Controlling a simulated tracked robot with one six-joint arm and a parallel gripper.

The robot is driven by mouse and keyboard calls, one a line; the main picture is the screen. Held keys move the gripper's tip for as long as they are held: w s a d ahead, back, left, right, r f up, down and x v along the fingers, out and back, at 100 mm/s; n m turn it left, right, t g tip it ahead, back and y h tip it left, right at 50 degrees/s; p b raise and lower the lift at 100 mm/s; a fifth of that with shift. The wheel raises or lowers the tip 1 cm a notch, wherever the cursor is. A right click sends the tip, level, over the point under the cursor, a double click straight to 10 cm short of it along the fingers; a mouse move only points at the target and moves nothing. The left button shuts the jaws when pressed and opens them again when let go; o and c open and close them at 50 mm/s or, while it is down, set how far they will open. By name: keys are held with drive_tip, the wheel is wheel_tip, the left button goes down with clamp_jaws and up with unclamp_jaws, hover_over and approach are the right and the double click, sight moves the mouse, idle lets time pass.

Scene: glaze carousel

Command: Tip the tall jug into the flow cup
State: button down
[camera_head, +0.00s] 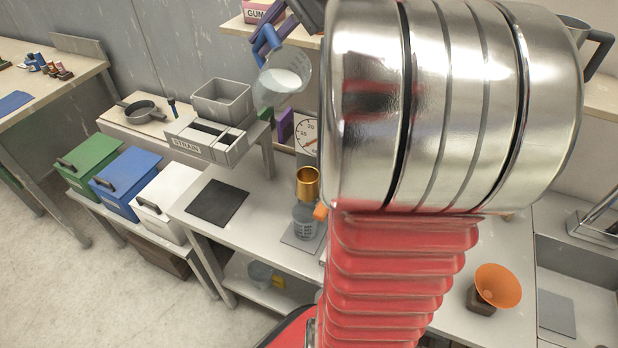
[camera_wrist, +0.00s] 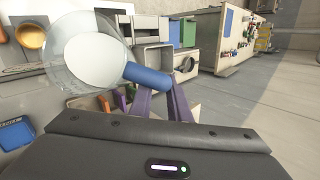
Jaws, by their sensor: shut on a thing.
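The clear jug (camera_head: 270,93) holds white liquid and has a blue handle. It hangs in the air, looking somewhat tilted, above and left of the flow cup in the head view. My gripper (camera_wrist: 164,88) is shut on the blue handle, its purple fingers on either side. The jug body (camera_wrist: 112,62) fills the upper left of the wrist view. The flow cup (camera_head: 307,186) is a gold cup above a clear beaker (camera_head: 306,222) on the bench. It also shows in the wrist view (camera_wrist: 30,37), beyond the jug and apart from it. My arm hides much of the head view.
A grey bin (camera_head: 222,101) and a box marked STRAIN (camera_head: 205,142) stand on the raised shelf below left of the jug. A round dial (camera_head: 306,134) is behind the flow cup. A dark mat (camera_head: 217,203) lies left.

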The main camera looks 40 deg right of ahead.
drive_tip(key=shift+s+r+t+p, duration=0.2)
drive_tip(key=shift+s+t+p, duration=0.1)
drive_tip(key=shift+t, duration=0.1)
drive_tip(key=shift+s+a+f+n+t+p, duration=0.15)
drive_tip(key=shift+s+f+n+t+p, duration=0.25)
drive_tip(key=shift+t, duration=0.3)
idle(1.5)
drive_tip(key=shift+s+t, duration=0.65)
drive_tip(key=shift+t, duration=0.15)
idle(2.1)
drive_tip(key=shift+w+a, duration=0.1)
drive_tip(key=shift+w+g, duration=0.5)
drive_tip(key=shift+g, duration=0.2)
drive_tip(key=shift+w+d+r+m+g, duration=0.3)
drive_tip(key=shift+w+g, duration=0.15)
drive_tip(key=shift+g, duration=0.35)
drive_tip(key=shift+w, duration=0.1)
